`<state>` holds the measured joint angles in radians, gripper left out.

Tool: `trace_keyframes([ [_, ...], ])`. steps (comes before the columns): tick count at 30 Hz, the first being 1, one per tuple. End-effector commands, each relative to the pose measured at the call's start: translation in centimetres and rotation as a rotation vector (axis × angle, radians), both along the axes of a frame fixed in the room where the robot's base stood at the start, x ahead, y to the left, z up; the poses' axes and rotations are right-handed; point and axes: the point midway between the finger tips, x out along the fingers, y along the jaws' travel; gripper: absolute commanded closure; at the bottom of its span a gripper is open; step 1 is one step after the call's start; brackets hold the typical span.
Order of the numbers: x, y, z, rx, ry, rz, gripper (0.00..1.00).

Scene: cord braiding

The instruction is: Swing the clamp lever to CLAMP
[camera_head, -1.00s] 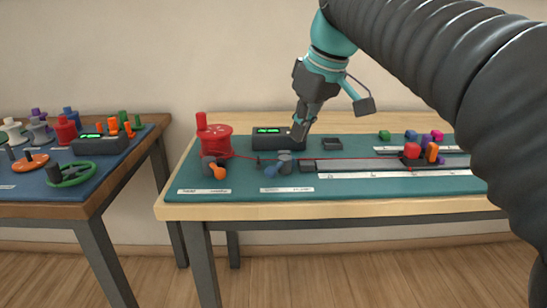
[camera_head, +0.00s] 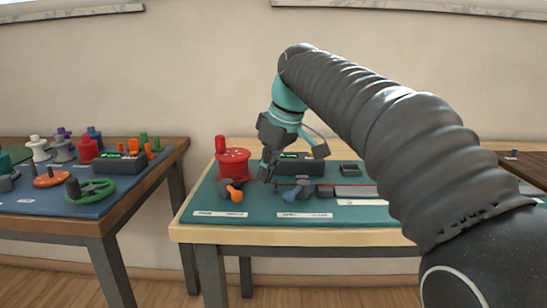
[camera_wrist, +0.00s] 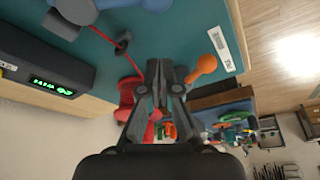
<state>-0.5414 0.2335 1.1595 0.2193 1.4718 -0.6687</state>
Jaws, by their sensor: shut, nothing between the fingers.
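A lever with a blue handle (camera_head: 290,195) sits on a dark block on the teal mat, its handle pointing toward the front left. A lever with an orange handle (camera_head: 235,194) stands to its left, beside the red spool (camera_head: 233,160). Each has a white label in front; the lettering is too small to tell surely which is the clamp lever. My gripper (camera_head: 265,176) is shut and empty, above the mat between the spool and the display box. In the wrist view its fingers (camera_wrist: 163,85) point near the orange handle (camera_wrist: 203,66) and red cord; blue parts (camera_wrist: 78,10) show top left.
The display box (camera_head: 299,164) with green digits stands just right of my gripper. A red cord (camera_wrist: 137,58) runs through a dark guide. A second table (camera_head: 50,228) with spools and a green wheel stands left, across a gap.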

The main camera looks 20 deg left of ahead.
Motion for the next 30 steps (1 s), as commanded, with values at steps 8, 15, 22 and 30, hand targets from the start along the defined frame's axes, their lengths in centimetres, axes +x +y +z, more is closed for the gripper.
trace_keyframes([
  [8, -0.9, -2.4, -1.5, 0.001, -0.001, -0.002, 1.0],
  [15, -1.3, -3.4, -1.7, 0.0, 0.0, -0.001, 1.0],
  [22, -1.3, -3.4, -1.7, 0.0, 0.0, -0.001, 1.0],
  [30, -1.9, -2.9, -1.6, 0.0, 0.0, 0.038, 1.0],
])
